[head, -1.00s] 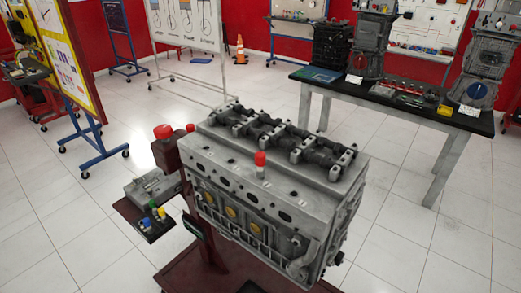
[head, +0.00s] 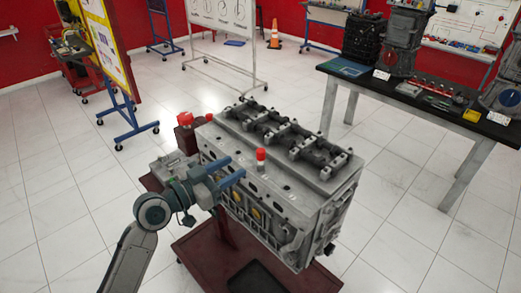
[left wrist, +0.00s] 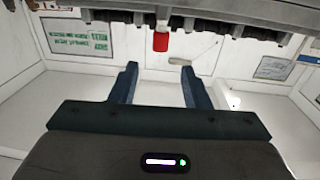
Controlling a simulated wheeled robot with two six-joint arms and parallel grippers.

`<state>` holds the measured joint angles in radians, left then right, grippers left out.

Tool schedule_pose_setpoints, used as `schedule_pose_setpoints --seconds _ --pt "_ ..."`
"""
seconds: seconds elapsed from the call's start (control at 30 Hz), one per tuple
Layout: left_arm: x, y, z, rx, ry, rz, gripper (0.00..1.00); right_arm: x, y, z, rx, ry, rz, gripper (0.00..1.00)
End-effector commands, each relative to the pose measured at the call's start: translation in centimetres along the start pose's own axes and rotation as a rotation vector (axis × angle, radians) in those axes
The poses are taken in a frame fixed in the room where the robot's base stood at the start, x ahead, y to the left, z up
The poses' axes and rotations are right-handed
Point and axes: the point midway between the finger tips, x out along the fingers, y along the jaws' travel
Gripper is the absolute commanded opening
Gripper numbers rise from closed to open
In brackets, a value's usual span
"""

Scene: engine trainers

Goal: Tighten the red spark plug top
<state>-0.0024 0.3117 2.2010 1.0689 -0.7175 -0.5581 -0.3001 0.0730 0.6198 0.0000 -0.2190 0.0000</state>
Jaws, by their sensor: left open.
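The red spark plug top (head: 261,154) stands upright on the upper face of the grey engine block (head: 285,190), above a short white part. My left gripper (head: 234,168) is open and empty at the block's left side, its blue fingers pointing toward the red top and apart from it. In the left wrist view the red top (left wrist: 160,42) appears beyond the fingertips, lined up with the gap between the fingers (left wrist: 159,66); the engine's dark edge runs along the top of that picture. My right gripper is not in view.
A red knob (head: 185,118) tops the dark red engine stand behind my left arm. Dark valve gear (head: 290,135) runs along the block's far side. A workbench (head: 420,100) with engine parts stands at the back right. The tiled floor around the engine is mostly clear.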

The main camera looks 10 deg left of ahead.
Motion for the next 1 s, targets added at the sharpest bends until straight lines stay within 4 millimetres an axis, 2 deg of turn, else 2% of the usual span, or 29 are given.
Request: schedule_pose_setpoints --seconds 0.23,0.6,0.8,1.0 --pt "3.3 0.0 -0.5 -0.008 0.004 -0.002 0.42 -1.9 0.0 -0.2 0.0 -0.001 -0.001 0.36" --pt "8.9 0.0 -0.3 -0.006 0.0 -0.002 0.42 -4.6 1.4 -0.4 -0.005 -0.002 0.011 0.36" --pt "10.1 0.0 0.0 -0.003 0.0 -0.001 0.42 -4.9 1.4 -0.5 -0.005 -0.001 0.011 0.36" --pt "10.2 0.0 0.1 -0.001 -0.001 -0.002 0.42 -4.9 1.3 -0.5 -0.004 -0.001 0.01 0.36"
